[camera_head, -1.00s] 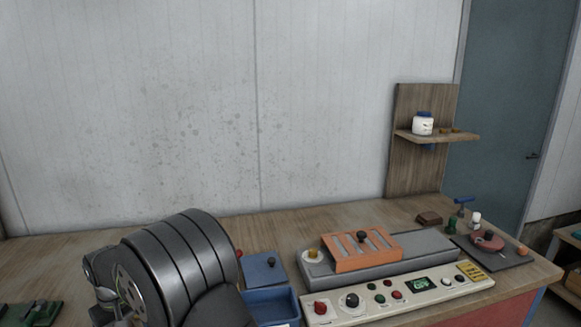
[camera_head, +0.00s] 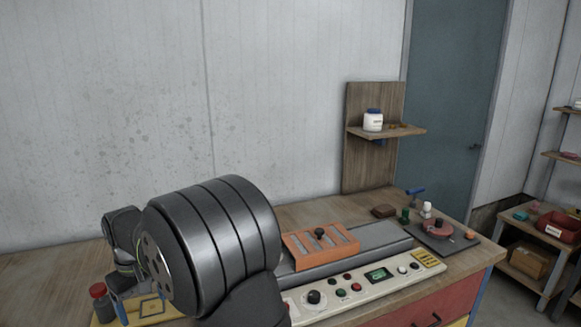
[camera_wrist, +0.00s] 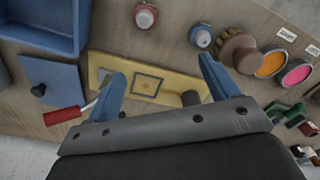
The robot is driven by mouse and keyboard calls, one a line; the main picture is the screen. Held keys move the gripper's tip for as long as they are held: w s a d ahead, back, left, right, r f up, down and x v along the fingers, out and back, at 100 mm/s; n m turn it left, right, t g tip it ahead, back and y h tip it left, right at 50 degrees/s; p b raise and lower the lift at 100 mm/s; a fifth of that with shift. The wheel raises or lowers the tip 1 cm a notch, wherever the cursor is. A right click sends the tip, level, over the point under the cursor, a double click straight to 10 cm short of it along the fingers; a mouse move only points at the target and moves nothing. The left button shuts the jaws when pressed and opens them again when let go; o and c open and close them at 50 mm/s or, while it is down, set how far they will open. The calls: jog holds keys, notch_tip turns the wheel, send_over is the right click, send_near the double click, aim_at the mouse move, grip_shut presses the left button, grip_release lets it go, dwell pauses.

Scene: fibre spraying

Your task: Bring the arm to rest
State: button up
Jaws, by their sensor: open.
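My gripper (camera_wrist: 158,88) shows in the wrist view with two blue fingers spread wide apart and nothing between them. It is over a yellow plate (camera_wrist: 172,86) that carries a dark square outline. The same yellow plate (camera_head: 108,315) shows at the lower left of the head view, partly behind my arm. My arm's large dark joint fills the lower middle of the head view.
The wrist view also shows a blue tray (camera_wrist: 48,22), a red-handled tool (camera_wrist: 64,115) and orange and pink pots (camera_wrist: 270,65). An orange slotted block (camera_head: 320,246) and a control panel (camera_head: 365,283) lie right of my arm.

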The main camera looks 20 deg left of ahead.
jog(key=w+d+f+m, duration=0.1)
jog(key=w+d+m, duration=0.2)
jog(key=w+d, duration=0.4)
jog(key=w+d+f+m, duration=0.1)
jog(key=w+d+m, duration=0.1)
jog(key=w+d, duration=0.6)
jog(key=w+d+f+m, duration=0.1)
jog(key=w+d+m, duration=0.2)
jog(key=w+d, duration=0.4)
jog(key=shift+w+d+f+m, duration=0.1)
jog(key=shift+w+f, duration=0.05)
jog(key=shift+w, duration=0.6)
jog(key=shift+w+d+f+m, duration=0.1)
jog(key=shift+w, duration=0.65)
jog(key=shift+w+d+f+m, duration=0.1)
jog(key=shift+w+f, duration=0.05)
jog(key=shift+w, duration=0.6)
jog(key=w+d+m, duration=0.1)
jog(key=d, duration=0.2)
jog(key=w+d+m, duration=0.1)
jog(key=w+d, duration=0.1)
jog(key=d, duration=0.1)
jog(key=w+d+f, duration=0.1)
jog(key=d, duration=0.2)
jog(key=shift+w+d+m, duration=0.4)
